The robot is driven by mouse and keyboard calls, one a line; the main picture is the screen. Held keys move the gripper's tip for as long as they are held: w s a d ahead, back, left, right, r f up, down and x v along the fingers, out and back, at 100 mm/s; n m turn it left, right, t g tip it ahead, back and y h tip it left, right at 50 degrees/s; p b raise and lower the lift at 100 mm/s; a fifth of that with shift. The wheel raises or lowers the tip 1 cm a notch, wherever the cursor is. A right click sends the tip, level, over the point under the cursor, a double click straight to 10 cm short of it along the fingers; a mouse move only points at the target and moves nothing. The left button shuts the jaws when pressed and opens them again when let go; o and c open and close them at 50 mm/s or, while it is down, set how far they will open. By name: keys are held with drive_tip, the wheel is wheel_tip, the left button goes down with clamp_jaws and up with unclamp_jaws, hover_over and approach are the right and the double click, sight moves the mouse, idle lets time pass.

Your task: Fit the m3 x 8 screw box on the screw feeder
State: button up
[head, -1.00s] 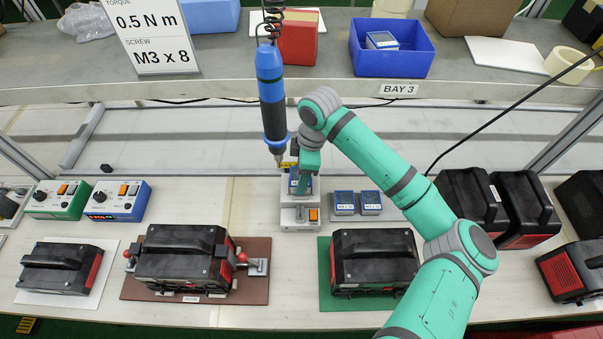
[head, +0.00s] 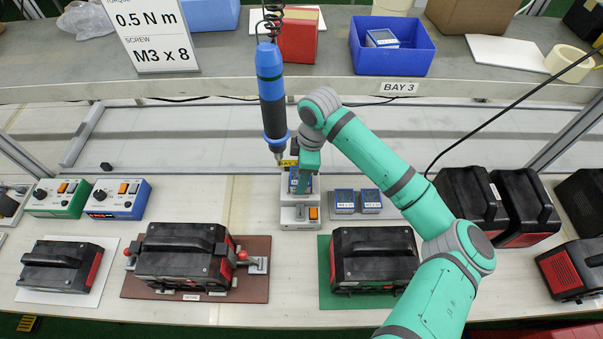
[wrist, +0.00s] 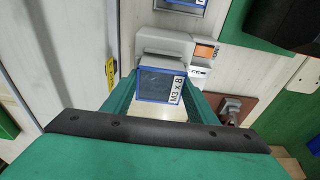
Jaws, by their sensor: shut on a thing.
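The screw box (wrist: 160,85), blue-edged with a dark top and a white "M3 x 8" label, is between my gripper's fingers in the wrist view. My gripper (head: 302,178) is shut on it, over the back part of the screw feeder (head: 300,218). The box (head: 294,185) is partly covered by my gripper in the head view. The feeder is a light grey unit with an orange switch; it also shows just beyond the box in the wrist view (wrist: 165,40). I cannot tell whether the box touches the feeder.
A blue screwdriver (head: 271,98) hangs close at the left of my gripper. Two similar boxes (head: 357,201) stand right of the feeder. Black-and-red units sit on a brown fixture (head: 140,308) and a green mat (head: 326,290) in front. A blue bin (head: 392,62) is on the shelf.

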drive_tip(key=shift+f, duration=0.4)
idle(0.3)
drive_tip(key=o, duration=1.2)
drive_tip(key=shift+c, duration=0.2)
drive_tip(key=shift+o, duration=0.6)
drive_tip(key=shift+o, duration=1.4)
drive_tip(key=shift+r, duration=0.15)
drive_tip(key=shift+r, duration=3.45)
